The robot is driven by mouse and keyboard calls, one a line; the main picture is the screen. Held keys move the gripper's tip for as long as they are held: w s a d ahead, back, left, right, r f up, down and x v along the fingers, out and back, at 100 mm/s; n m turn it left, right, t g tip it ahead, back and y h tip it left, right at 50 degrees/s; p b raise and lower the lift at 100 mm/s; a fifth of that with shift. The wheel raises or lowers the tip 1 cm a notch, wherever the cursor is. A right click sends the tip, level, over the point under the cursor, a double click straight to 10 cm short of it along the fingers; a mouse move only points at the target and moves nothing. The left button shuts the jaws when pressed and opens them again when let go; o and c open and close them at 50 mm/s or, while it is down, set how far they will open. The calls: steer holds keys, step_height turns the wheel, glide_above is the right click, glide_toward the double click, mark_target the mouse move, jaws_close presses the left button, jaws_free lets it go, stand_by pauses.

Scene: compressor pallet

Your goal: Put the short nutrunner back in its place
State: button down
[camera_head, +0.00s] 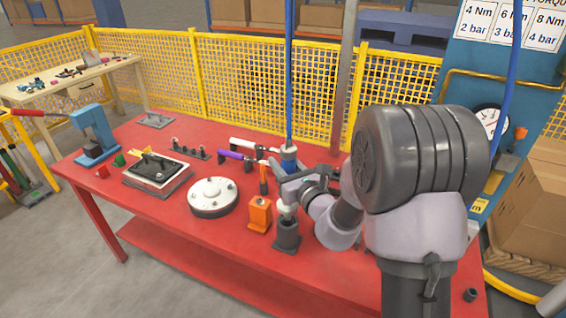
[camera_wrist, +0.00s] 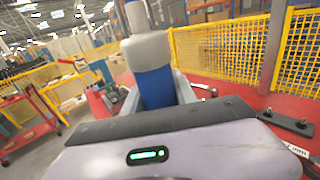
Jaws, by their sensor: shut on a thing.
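The short nutrunner, a tool with a blue band (camera_head: 289,157), hangs upright under a blue hose in the head view. In the wrist view its blue and pale grey body (camera_wrist: 155,85) stands between the jaws. My gripper (camera_head: 290,176) is shut on it; the gripper also shows in the wrist view (camera_wrist: 158,92). A pale lower part shows below the gripper, directly over a dark grey holder (camera_head: 287,238) at the table's front edge. I cannot tell whether its lower end is inside the holder or just above it.
An orange block (camera_head: 260,216) stands close left of the grey holder on the red table (camera_head: 225,237). A round white-topped fixture (camera_head: 213,197) lies further left. Purple- and red-marked tools (camera_head: 240,156) lie behind. A yellow mesh fence (camera_head: 245,90) runs behind the table.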

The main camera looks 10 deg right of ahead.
steer(key=shift+f+b, duration=2.35)
steer(key=shift+f, duration=0.45)
stand_by(0.4)
steer(key=c, duration=0.9)
jaws_free()
steer(key=shift+c, duration=0.2)
steer(key=shift+o, duration=0.2)
steer(key=shift+f, duration=0.1)
